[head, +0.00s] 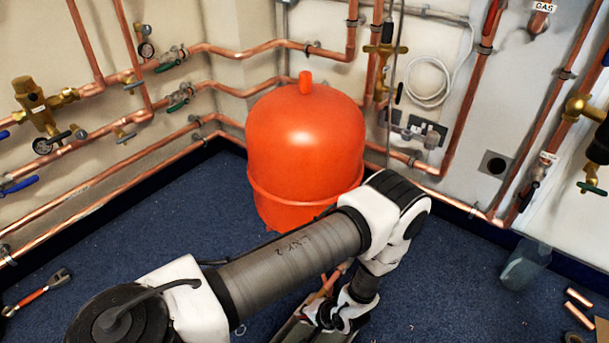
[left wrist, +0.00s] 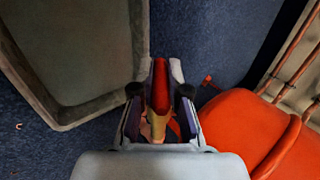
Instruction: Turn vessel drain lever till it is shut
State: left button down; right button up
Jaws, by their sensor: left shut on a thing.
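The orange-red vessel (head: 308,140) stands on the blue floor in the head view. It also shows at the right of the left wrist view (left wrist: 232,125). My left gripper (head: 338,316) is low in front of the vessel. In the left wrist view, the red drain lever (left wrist: 160,82) lies lengthwise between my left gripper's fingers (left wrist: 161,72), with a brass-coloured part (left wrist: 157,125) at its near end. The fingers are shut on the lever. In the head view my arm and gripper hide the lever. My right gripper is not in view.
A grey tray (left wrist: 136,40) lies on the floor left of the lever in the left wrist view. Copper pipes (head: 270,45) run along the walls behind the vessel. A wrench (head: 38,292) lies at left. A clear container (head: 526,262) and copper pieces (head: 580,297) are at right.

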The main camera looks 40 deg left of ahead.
pick_arm(q)
jog(key=y+b, duration=0.3)
jog(key=y, duration=0.1)
jog(key=shift+f+y+b, duration=0.3)
jog(key=shift+f+b, duration=0.05)
jog(key=shift+b, duration=0.05)
jog(key=y+b, duration=0.3)
jog(key=shift+g+y+b, duration=0.3)
jog(key=shift+g+b, duration=0.05)
jog(key=shift+g, duration=0.05)
jog(key=shift+r+y+b, duration=0.1)
jog(key=shift+y+b, duration=0.8)
jog(key=shift+b, duration=0.1)
jog(key=shift+w+r+y+b, duration=0.1)
jog(key=shift+r+y+b, duration=0.1)
jog(key=shift+y+b, duration=0.3)
jog(key=c, duration=1.2)
grip_release()
